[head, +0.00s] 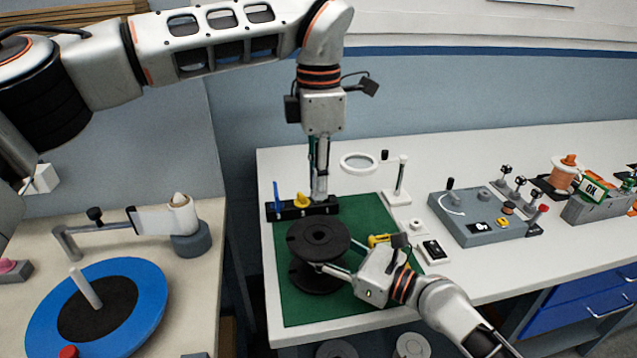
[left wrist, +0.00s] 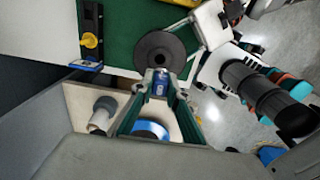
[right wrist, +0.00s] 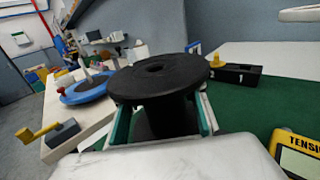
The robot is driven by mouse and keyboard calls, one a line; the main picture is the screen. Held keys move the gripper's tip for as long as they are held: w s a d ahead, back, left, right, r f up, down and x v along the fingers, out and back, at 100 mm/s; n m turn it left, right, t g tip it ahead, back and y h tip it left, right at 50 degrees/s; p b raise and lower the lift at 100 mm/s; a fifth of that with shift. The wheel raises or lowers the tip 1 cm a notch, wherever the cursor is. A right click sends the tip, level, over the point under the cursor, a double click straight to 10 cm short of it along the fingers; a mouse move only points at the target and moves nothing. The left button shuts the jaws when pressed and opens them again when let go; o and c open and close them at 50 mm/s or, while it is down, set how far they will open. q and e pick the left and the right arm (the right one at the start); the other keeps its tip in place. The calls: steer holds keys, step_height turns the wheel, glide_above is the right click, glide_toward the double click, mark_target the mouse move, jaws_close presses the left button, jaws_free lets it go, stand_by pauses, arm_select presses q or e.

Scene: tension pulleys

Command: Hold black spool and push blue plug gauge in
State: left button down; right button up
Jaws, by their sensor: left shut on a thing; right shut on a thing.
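The black spool (head: 319,236) stands upright on the green mat (head: 290,308). My right gripper (head: 330,269) is shut around its hub, between the flanges; in the right wrist view the fingers flank the hub under the top flange (right wrist: 158,75). My left gripper (head: 320,196) points down in front of the black rack, seemingly above the spool. In the left wrist view the blue plug gauge (left wrist: 160,83) is between its fingertips, close to the spool's top flange (left wrist: 160,48). The gauge's lower end is hidden, and I cannot tell whether it touches the bore.
A black rack (head: 300,209) with a yellow piece (head: 301,200) and an upright blue piece (head: 277,196) lies behind the spool. A yellow device (head: 378,240) is right of the spool. A magnifier stand (head: 399,185) and a grey control box (head: 478,217) are farther right.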

mark_target(319, 203)
arm_select(q)
steer(key=shift+f, duration=3.55)
steer(key=shift+f, duration=0.5)
steer(key=shift+f, duration=0.8)
steer(key=shift+f, duration=0.1)
steer(key=c, duration=1.9)
jaws_free()
step_height(319, 203, up, 12)
